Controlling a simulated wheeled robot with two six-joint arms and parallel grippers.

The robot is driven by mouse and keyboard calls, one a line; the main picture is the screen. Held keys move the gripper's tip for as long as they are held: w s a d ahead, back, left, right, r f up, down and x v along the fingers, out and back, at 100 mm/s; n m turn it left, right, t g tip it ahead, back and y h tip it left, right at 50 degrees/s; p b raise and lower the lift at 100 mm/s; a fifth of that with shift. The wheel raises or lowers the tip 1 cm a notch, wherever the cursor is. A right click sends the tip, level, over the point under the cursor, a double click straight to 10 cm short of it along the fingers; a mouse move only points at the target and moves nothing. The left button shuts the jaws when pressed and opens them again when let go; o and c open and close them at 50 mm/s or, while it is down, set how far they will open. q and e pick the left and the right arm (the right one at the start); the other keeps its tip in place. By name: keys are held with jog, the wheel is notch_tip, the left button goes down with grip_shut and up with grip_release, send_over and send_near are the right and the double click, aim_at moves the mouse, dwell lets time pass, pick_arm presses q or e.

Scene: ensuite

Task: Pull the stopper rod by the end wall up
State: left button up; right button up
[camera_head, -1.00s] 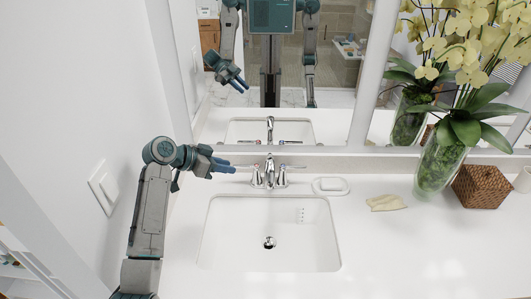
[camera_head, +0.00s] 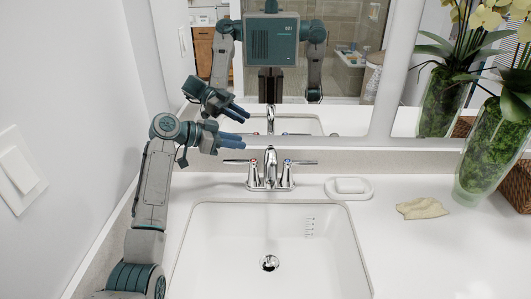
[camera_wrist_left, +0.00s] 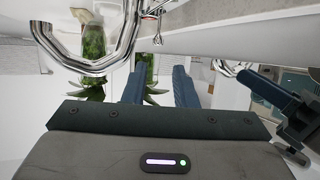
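The chrome faucet (camera_head: 270,170) stands behind the sink (camera_head: 191,250), with a lever handle on each side. A thin chrome rod with a small knob (camera_wrist_left: 157,40) shows in the left wrist view, which is turned over; it appears to be the stopper rod. In the head view I cannot make the rod out behind the spout. My left gripper (camera_head: 234,142) is above and left of the faucet, fingers pointing right, apart from it. Its two blue fingers (camera_wrist_left: 159,88) are spread and empty in the left wrist view. My right gripper is not directly visible.
The mirror (camera_head: 345,70) rises close behind the faucet and reflects my body. The end wall (camera_head: 70,110) is close on the left. A soap dish (camera_head: 333,195), a folded cloth (camera_head: 422,208) and a plant vase (camera_head: 487,150) stand to the right. The front right counter is clear.

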pick_arm(q)
jog(key=shift+p+x, duration=1.35)
jog(key=shift+x, duration=3.7)
jog(key=shift+c, duration=0.3)
jog(key=shift+r, duration=0.15)
grip_shut()
